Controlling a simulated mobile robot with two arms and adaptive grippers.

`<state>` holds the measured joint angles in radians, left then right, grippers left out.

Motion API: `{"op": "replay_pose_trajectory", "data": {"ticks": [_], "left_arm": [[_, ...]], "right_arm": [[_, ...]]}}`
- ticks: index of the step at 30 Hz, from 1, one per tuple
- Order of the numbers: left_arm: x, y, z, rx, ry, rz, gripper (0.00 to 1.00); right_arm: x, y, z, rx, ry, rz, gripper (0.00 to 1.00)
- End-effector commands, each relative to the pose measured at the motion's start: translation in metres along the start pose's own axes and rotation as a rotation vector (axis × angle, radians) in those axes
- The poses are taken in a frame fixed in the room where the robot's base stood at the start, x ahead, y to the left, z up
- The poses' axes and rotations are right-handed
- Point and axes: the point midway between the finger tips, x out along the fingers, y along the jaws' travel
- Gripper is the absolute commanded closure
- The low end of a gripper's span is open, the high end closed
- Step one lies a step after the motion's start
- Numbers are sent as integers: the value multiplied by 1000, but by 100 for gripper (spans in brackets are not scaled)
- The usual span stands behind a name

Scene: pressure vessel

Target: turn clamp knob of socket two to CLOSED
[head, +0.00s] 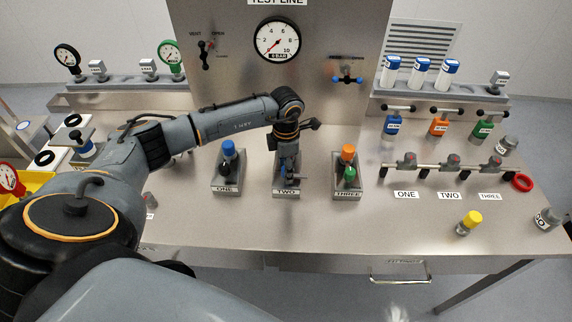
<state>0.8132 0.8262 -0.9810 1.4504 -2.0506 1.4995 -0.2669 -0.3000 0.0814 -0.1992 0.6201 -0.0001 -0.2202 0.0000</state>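Socket two (286,193) is a grey block labelled TWO, standing on the steel bench between sockets one and three. My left gripper (288,172) points down right over socket two, its fingers low at the block. Its clamp knob is mostly hidden by the gripper; a small dark blue bit shows between or beside the fingers. I cannot tell the knob's setting, or whether the fingers grip it. My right gripper is not in view.
Socket one (226,188) holds a blue-topped part, left of the gripper. Socket three (346,194) holds an orange-topped part with a green piece, close on the right.

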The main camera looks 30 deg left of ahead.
Motion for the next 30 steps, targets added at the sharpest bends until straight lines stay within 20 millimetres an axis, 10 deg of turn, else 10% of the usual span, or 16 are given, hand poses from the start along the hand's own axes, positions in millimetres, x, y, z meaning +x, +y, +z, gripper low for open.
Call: {"op": "replay_pose_trajectory", "data": {"ticks": [5,13,30], "left_arm": [[0,0,0,1,0,0,46],[0,0,0,1,-1,0,99],[2,0,1,-167,-2,1,100]], "right_arm": [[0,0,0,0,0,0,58],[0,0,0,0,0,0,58],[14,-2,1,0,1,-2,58]]}}
